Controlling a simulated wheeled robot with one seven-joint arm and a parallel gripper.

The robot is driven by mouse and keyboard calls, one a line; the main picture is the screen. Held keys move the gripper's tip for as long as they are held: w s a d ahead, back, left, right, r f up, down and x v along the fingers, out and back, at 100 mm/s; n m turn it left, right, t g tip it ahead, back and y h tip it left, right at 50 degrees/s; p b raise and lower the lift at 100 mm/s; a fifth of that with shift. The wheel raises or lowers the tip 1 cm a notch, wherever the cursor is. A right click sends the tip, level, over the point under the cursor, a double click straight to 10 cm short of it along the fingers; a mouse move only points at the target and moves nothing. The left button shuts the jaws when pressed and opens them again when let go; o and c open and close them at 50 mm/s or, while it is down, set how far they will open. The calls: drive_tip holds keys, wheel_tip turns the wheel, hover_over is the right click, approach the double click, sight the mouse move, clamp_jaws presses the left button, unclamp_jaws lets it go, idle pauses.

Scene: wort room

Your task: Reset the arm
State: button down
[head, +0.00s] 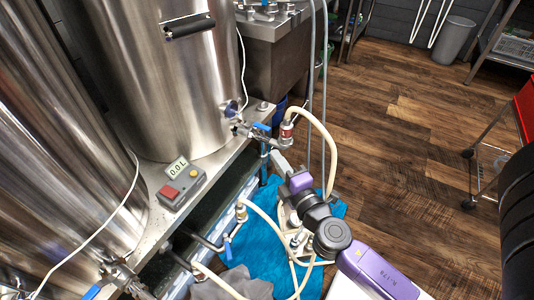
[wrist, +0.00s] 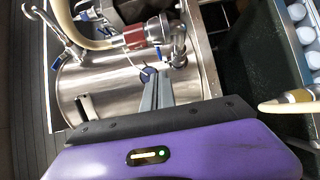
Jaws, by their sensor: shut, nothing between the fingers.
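My gripper (wrist: 156,88) shows in the wrist view with its two grey fingers together and nothing between them. They point toward a steel kettle (wrist: 100,85) with a hose fitting (wrist: 140,38). I cannot tell whether the fingers touch anything. In the head view my arm reaches in from the lower right, with its purple and black end beside the steel bench. The gripper's fingertips are small there, just below the blue-handled valve (head: 262,128) and the pale hose (head: 322,130).
A control box (head: 183,184) reading 0.0 L sits on the bench edge (head: 160,225) between two steel vessels. Pale hoses and a brass-coloured fitting (head: 241,212) lie around my arm, above a blue cloth (head: 262,262). The wooden floor (head: 400,150) to the right is largely clear. A red cart (head: 525,105) stands at the right.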

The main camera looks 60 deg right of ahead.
drive_tip(key=shift+s+a, duration=0.25)
drive_tip(key=shift+s, duration=0.75)
drive_tip(key=s+a+m+t+y, duration=0.1)
drive_tip(key=s+a+m+y, duration=0.25)
drive_tip(key=a+y, duration=0.65)
drive_tip(key=s+a+r+m+g, duration=0.1)
drive_tip(key=s+a+r+m, duration=0.2)
drive_tip(key=s+a+m, duration=0.8)
wheel_tip(320, 180, up, 22)
drive_tip(key=s+a+n+p, duration=0.2)
drive_tip(key=n+p, duration=0.1)
drive_tip(key=p, duration=1.8)
drive_tip(key=shift+s+a+f, duration=0.2)
drive_tip(key=shift+s+a, duration=0.2)
